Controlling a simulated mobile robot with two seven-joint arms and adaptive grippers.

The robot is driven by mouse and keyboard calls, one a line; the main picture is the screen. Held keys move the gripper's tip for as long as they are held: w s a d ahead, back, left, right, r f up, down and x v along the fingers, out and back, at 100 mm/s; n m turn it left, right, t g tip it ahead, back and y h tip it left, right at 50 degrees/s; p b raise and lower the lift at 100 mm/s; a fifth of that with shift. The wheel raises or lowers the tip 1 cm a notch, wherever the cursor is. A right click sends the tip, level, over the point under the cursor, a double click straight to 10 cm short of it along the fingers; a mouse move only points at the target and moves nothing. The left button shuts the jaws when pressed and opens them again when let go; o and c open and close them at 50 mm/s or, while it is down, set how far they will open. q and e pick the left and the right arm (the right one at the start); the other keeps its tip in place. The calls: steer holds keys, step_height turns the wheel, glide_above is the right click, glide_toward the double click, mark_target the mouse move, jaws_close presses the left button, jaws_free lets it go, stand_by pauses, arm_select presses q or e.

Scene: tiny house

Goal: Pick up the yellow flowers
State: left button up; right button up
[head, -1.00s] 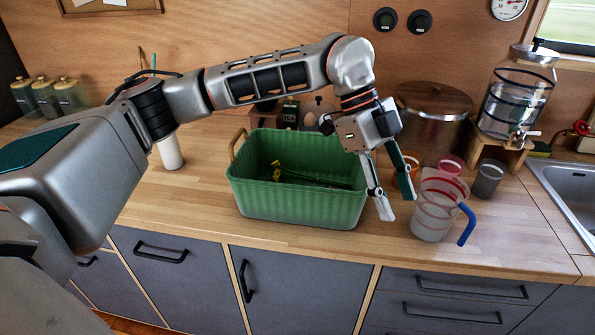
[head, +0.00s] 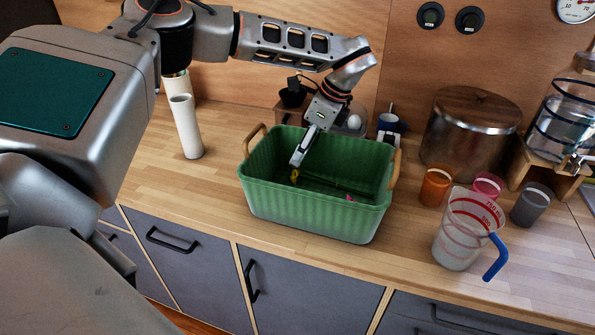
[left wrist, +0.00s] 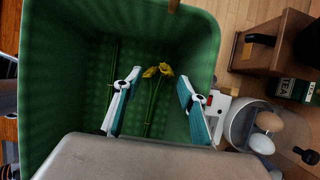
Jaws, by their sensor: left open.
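The yellow flowers (left wrist: 158,71) lie inside the green basket (left wrist: 68,100), with thin green stems running along its floor. In the head view a bit of the yellow flowers (head: 294,176) shows at the left inside the green basket (head: 310,217), which stands on the wooden counter. My left gripper (head: 297,160) reaches down into the basket beside the blooms. In the left wrist view my left gripper (left wrist: 157,92) is open, with the flowers and stems showing between its fingers, apart from them. My right gripper is not in view.
Right of the basket stand a measuring jug (head: 462,230) with a blue handle, an orange cup (head: 435,186) and a large pot (head: 470,133). A white roll (head: 186,127) stands to the left. A bowl of eggs (left wrist: 262,128) is close behind the basket. The counter's front left is clear.

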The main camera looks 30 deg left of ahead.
mark_target(292, 166)
arm_select(q)
steer(key=x, duration=0.7)
steer(key=shift+a+r+p, duration=0.1)
steer(key=shift+a+p, duration=0.05)
steer(key=shift+p, duration=0.2)
steer(key=c, duration=0.7)
